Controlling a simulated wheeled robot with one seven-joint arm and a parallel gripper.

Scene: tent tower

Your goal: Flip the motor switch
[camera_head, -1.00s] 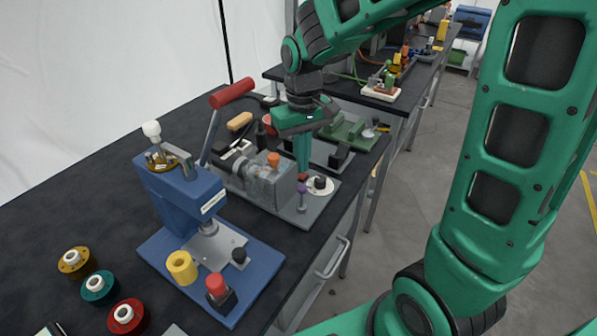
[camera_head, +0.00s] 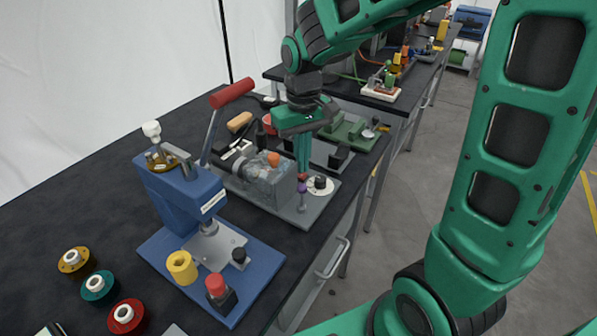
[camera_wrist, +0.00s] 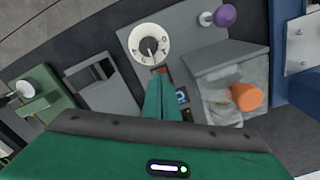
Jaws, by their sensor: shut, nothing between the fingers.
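A grey machine base (camera_head: 305,214) stands on the dark bench. It carries a box with an orange knob (camera_head: 273,159), a purple knob (camera_head: 301,187) and a white dial with a black pointer (camera_head: 320,185). My gripper (camera_head: 303,172) is shut and points down beside the dial. A small red part, likely the motor switch (camera_wrist: 159,69), shows at the fingertips in the wrist view, just below the dial (camera_wrist: 150,45). My fingertips (camera_wrist: 160,78) touch it or are very close; I cannot tell which. The fingers partly cover it, so its position is unclear.
A blue press (camera_head: 180,200) with a red-gripped lever (camera_head: 231,94) stands left of the machine. A green device (camera_head: 348,130) is behind it. Yellow, teal and red spools (camera_head: 98,286) lie at the front left. The bench's right edge is close to the machine.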

